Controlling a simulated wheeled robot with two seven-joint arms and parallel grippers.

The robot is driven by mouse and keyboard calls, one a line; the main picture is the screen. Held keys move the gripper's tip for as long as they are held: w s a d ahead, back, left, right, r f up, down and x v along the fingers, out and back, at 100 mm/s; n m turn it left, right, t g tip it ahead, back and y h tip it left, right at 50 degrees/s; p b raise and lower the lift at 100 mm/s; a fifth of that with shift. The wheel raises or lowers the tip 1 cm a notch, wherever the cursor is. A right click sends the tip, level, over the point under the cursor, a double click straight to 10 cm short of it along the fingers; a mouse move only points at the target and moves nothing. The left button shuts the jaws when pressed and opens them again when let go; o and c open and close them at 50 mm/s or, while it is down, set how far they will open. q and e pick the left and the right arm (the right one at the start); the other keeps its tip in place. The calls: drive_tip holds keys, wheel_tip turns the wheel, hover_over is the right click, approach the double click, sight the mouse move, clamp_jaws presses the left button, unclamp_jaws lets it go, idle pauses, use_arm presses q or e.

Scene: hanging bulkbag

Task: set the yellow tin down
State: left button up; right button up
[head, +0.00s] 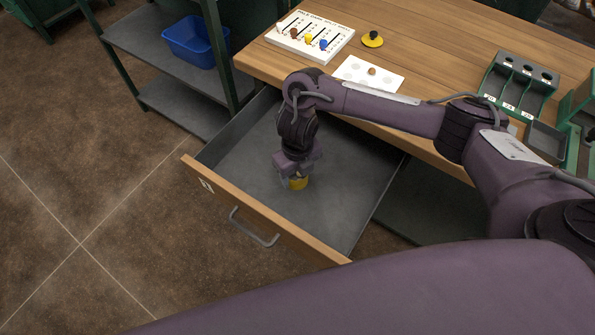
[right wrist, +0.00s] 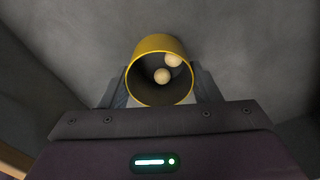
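The yellow tin (head: 298,184) is inside the open drawer, low over or on its grey floor; I cannot tell whether it touches the floor. My right gripper (head: 296,175) reaches down into the drawer from above and hides much of the tin. In the right wrist view the tin (right wrist: 158,43) sits between the two fingers (right wrist: 160,88), which press against its sides. Its open mouth faces the camera, and two pale balls (right wrist: 162,75) lie inside. My left gripper is not in view.
The drawer (head: 240,165) is pulled out from the wooden table (head: 430,50). Its floor is bare around the tin. A pegged board (head: 310,38), a white card (head: 352,77), a yellow knobbed disc (head: 372,40) and a green-grey rack (head: 518,85) are on the table. A blue bin (head: 190,42) stands on a shelf.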

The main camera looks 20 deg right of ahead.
drive_tip(key=o, duration=0.3)
drive_tip(key=shift+r, duration=0.1)
drive_tip(key=shift+r+p, duration=0.35)
drive_tip(key=shift+r, duration=0.05)
wheel_tip(320, 180, up, 11)
drive_tip(key=p, duration=0.4)
drive_tip(key=shift+r, duration=0.2)
